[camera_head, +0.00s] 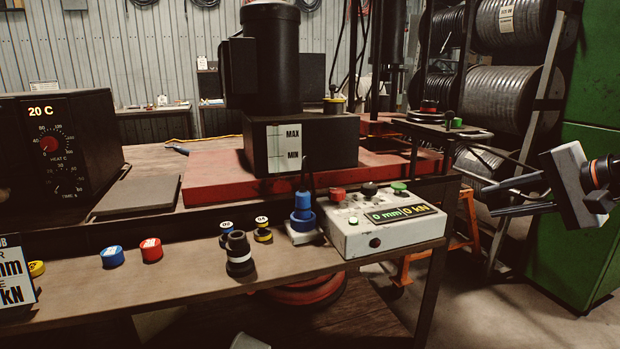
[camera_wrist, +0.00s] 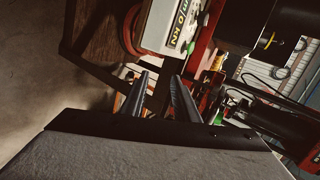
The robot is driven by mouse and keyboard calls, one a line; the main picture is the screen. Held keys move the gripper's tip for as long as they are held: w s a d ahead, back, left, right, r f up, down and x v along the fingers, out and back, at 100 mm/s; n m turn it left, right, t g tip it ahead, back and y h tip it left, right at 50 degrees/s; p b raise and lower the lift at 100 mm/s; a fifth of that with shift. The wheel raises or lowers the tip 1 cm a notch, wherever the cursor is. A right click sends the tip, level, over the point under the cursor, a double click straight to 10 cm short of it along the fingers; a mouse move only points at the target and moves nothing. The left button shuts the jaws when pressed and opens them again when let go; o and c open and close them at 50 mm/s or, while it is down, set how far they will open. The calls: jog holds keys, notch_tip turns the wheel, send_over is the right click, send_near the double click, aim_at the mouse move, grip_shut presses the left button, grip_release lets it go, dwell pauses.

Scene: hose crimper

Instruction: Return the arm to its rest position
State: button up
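My gripper (camera_head: 489,200) is at the right of the head view, in the air beyond the right end of the bench. Its two dark fingers point left toward the bench, spread apart with nothing between them. In the wrist view the fingers (camera_wrist: 160,82) also show apart and empty, with the picture rolled to one side. The grey control box (camera_head: 388,224), reading "0 mm" and "0 kN", is on the bench to the left of the fingers, apart from them. Most of my arm is out of view.
The workbench (camera_head: 190,284) carries blue (camera_head: 112,256) and red (camera_head: 151,249) caps and a black fitting (camera_head: 239,254). A green cabinet (camera_head: 575,235) stands behind my gripper. Hose reels (camera_head: 515,90) are at the back right. Open floor (camera_head: 500,310) lies below the gripper.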

jog(key=s+a+f+n+g+h, duration=0.1)
jog(key=s+a+f+n+g, duration=0.1)
jog(key=f, duration=0.6)
jog(key=s+a+f+n+g+h, duration=0.1)
jog(key=s+a+f+n+h, duration=0.1)
jog(key=s+a+f+n, duration=0.2)
jog(key=s+a+f+n+g+h, duration=0.2)
jog(key=s+f+n, duration=0.3)
jog(key=s+f, duration=0.3)
notch_tip(320, 180, down, 5)
jog(key=shift+s+a+r+n+g, duration=0.2)
jog(key=shift+s+a+n+g, duration=0.1)
jog(key=shift+a, duration=0.15)
